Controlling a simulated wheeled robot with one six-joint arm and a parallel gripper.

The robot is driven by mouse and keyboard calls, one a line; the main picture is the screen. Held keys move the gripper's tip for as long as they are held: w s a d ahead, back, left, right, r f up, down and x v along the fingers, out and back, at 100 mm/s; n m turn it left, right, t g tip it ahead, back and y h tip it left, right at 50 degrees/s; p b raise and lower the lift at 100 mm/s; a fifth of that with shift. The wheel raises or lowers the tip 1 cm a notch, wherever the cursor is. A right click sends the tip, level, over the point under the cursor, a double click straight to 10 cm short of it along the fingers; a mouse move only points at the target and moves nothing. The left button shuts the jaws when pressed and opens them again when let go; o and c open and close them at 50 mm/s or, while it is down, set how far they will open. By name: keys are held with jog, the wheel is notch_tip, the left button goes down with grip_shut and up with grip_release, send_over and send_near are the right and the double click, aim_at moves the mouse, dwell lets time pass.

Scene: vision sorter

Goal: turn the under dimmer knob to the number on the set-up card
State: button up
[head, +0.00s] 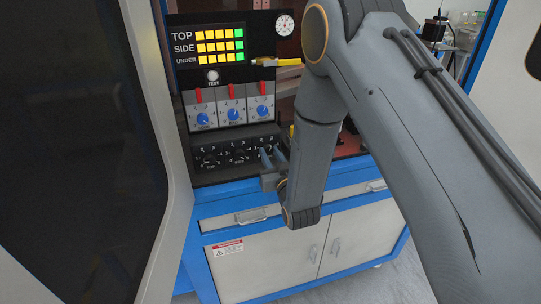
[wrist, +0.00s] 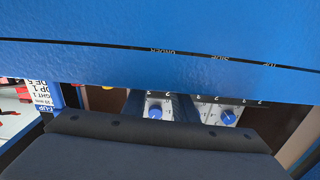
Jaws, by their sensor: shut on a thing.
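The black dimmer box (head: 222,143) sits on the blue bench below the switch panel. Its left dimmer knob (head: 209,160) and middle dimmer knob (head: 239,156) show in the head view. My gripper (head: 271,156) is at the right end of the box, shut on the under dimmer knob there. The knob is hidden by my fingers, so its pointer and setting cannot be read. In the wrist view a white set-up card (wrist: 42,94) is partly visible at the left edge; its text is cut off and the under number cannot be read.
Above the box are several blue knobs (head: 231,114) with red switches (head: 230,91). A lamp display (head: 208,46) has TOP, SIDE and UNDER rows lit yellow and green. A round gauge (head: 284,24) is at upper right. A dark door (head: 80,150) stands left.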

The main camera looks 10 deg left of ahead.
jog(key=shift+n, duration=0.6)
jog(key=o, duration=1)
jog(key=shift+o, duration=0.2)
jog(key=shift+s+b, duration=0.15)
jog(key=shift+b, duration=0.15)
jog(key=b+v, duration=0.2)
jog(key=v, duration=0.5)
jog(key=shift+s+d+b, duration=0.2)
jog(key=shift+s+b, duration=0.05)
jog(key=shift+b, duration=0.05)
